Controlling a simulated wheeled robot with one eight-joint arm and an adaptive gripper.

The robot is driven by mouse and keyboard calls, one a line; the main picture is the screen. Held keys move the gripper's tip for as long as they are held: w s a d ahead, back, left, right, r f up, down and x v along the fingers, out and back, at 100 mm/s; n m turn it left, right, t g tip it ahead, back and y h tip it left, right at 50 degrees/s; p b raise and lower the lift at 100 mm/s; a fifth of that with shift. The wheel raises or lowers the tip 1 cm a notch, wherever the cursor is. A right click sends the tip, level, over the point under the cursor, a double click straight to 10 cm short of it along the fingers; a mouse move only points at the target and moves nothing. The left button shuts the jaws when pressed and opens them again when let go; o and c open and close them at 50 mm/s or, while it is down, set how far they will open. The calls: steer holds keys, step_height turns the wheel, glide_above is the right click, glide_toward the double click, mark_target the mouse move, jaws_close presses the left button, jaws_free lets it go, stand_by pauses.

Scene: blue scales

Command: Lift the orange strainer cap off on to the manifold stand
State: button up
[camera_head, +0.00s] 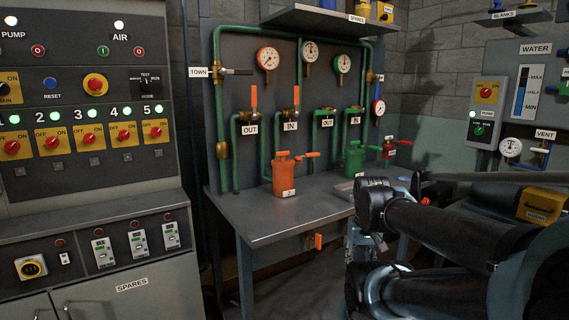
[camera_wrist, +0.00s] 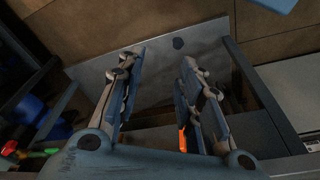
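The orange strainer (camera_head: 286,181) stands upright on the grey manifold stand (camera_head: 262,222). Its orange cap (camera_head: 284,157) sits on top of the body, with a handle reaching right. A green strainer (camera_head: 354,160) stands to its right on the same stand. My gripper (camera_wrist: 160,62) is open and empty in the wrist view, its two fingers apart. In the head view it is low, right of the stand's front edge, and largely hidden by my dark arm. The orange strainer cannot be made out in the wrist view; a small orange piece (camera_wrist: 182,139) shows beside the right finger.
Green pipes with gauges and orange-handled valves (camera_head: 254,97) rise behind the strainers. A shelf (camera_head: 330,21) overhangs them. A control cabinet (camera_head: 85,130) stands at the left. The stand's front left top is clear. An orange tag (camera_head: 318,241) hangs below its front edge.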

steer(key=o, duration=0.4)
steer(key=shift+s+r, duration=0.2)
steer(key=shift+r, duration=0.05)
steer(key=shift+o, duration=0.8)
steer(key=w+a+r+n, duration=0.1)
steer(key=w+r, duration=0.5)
steer(key=r, duration=0.3)
steer(key=shift+w+a+r, duration=0.3)
steer(key=shift+w+a, duration=0.05)
steer(key=shift+a, duration=0.05)
step_height(320, 180, up, 27)
steer(key=n+t+y, duration=0.1)
steer(key=n+y, duration=0.1)
steer(key=n, duration=0.4)
glide_above(283, 152)
steer(key=s+d, duration=0.3)
steer(key=s, duration=0.1)
steer(key=x, duration=1)
steer(key=shift+w+a+f, duration=0.2)
steer(key=shift+w+a, duration=0.2)
steer(key=shift+x, duration=2.7)
